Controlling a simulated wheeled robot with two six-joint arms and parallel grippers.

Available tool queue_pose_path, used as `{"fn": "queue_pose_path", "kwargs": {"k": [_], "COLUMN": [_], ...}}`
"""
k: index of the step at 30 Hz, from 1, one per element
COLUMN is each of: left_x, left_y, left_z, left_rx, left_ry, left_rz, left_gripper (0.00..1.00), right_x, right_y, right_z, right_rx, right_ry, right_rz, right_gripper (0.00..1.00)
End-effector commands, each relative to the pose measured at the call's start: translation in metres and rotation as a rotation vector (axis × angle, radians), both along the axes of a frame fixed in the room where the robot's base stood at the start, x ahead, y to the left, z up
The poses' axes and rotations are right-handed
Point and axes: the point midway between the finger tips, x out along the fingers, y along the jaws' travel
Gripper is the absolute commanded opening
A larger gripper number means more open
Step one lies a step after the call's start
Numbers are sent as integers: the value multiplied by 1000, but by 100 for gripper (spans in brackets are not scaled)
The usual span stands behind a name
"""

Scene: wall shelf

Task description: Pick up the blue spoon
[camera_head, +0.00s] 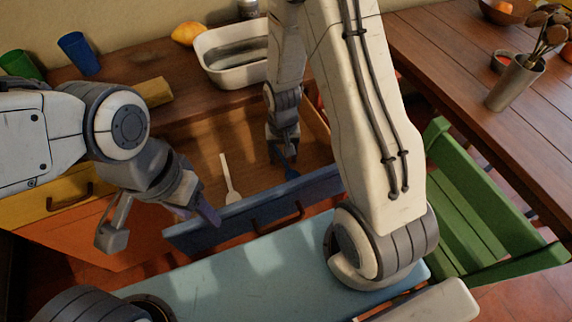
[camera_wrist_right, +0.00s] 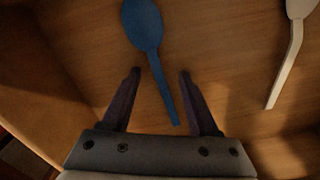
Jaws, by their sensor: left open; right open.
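The blue spoon (camera_wrist_right: 143,24) lies on the wooden floor of the open drawer (camera_head: 203,150). In the right wrist view its handle runs down between the two fingers of my right gripper (camera_wrist_right: 159,73), which is open. In the head view my right gripper (camera_head: 281,152) reaches down into the drawer, and a bit of the blue spoon (camera_head: 289,171) shows beside it. I cannot tell how high the fingers are above the spoon. My left gripper (camera_head: 160,222) is open and empty, left of the drawer's blue front.
A white spoon (camera_head: 229,180) lies in the drawer, left of the blue one in the head view. The blue drawer front (camera_head: 240,215) is a raised edge. A green chair (camera_head: 470,225) is at right.

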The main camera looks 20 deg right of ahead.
Motion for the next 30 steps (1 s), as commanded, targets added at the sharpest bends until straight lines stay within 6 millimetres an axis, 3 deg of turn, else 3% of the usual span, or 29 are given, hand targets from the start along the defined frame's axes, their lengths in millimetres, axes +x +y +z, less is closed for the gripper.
{"fn": "queue_pose_path", "kwargs": {"k": [1, 2, 6, 19, 30], "left_x": [0, 0, 0, 0, 0], "left_y": [0, 0, 0, 0, 0], "left_z": [0, 0, 0, 1, 13], "left_rx": [0, 0, 0, 0, 0], "left_ry": [0, 0, 0, 0, 0], "left_rz": [0, 0, 0, 0, 0], "left_gripper": [55, 55, 55, 55, 55], "right_x": [0, 0, 0, 1, 1], "right_y": [0, 0, 0, 0, 0], "right_z": [0, 0, 0, 6, 76], "right_rx": [0, 0, 0, 0, 0], "right_ry": [0, 0, 0, -2, -5], "right_rz": [0, 0, 0, 0, 0], "right_gripper": [61, 53, 0, 0, 0]}}
